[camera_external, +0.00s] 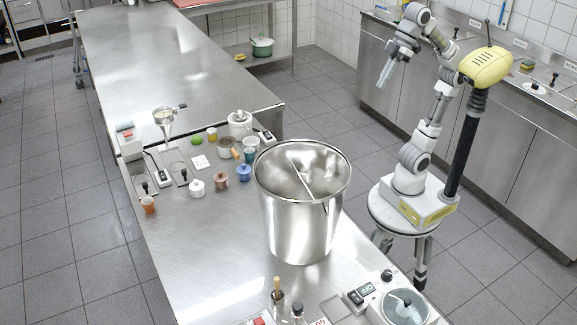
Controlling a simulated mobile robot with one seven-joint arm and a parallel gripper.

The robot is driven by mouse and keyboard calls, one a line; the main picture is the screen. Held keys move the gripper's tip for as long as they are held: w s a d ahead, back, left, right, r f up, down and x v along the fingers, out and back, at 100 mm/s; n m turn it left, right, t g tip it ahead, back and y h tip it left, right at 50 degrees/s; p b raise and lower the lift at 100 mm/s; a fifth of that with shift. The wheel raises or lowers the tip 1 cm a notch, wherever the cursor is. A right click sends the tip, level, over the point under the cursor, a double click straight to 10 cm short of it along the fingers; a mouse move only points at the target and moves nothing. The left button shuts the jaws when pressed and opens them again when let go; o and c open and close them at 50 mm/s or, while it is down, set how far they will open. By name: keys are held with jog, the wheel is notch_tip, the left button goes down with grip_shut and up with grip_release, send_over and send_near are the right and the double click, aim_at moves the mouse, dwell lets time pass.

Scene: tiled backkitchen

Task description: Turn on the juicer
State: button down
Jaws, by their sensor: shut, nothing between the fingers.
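My gripper (384,80) is raised in the open air at the upper right, over the aisle between the table and the right counter. It points down and to the left, is shut and empty, and touches nothing. I cannot tell for sure which appliance is the juicer. One candidate is a machine with a round clear-topped bowl (404,307) at the lower right, cut off by the picture edge. Another candidate is a metal funnel-topped device (164,122) on the table's left part. My gripper is well away from both.
A large open steel pot (300,215) stands on the long steel table (215,270) and blocks part of it. Several small jars and cups (220,180) stand behind it. The right counter (480,100) carries levers. The aisle floor is tiled.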

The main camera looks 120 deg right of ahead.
jog(key=w+d+r+g+h+p, duration=0.1)
jog(key=w+d+r+p, duration=0.4)
jog(key=w, duration=0.4)
jog(key=g+p, duration=0.5)
jog(key=p, duration=1.5)
send_over(266, 132)
jog(key=a, duration=0.2)
notch_tip(266, 132, down, 5)
notch_tip(266, 132, down, 18)
jog(key=shift+a+f+h+b, duration=0.15)
jog(key=shift+f+h+b, duration=0.05)
jog(key=shift+h+b, duration=0.15)
jog(key=f, duration=0.4)
jog(key=d+f, duration=0.1)
jog(key=f, duration=0.4)
jog(key=d+f, duration=0.1)
jog(key=f, duration=0.4)
jog(key=shift+p, duration=0.3)
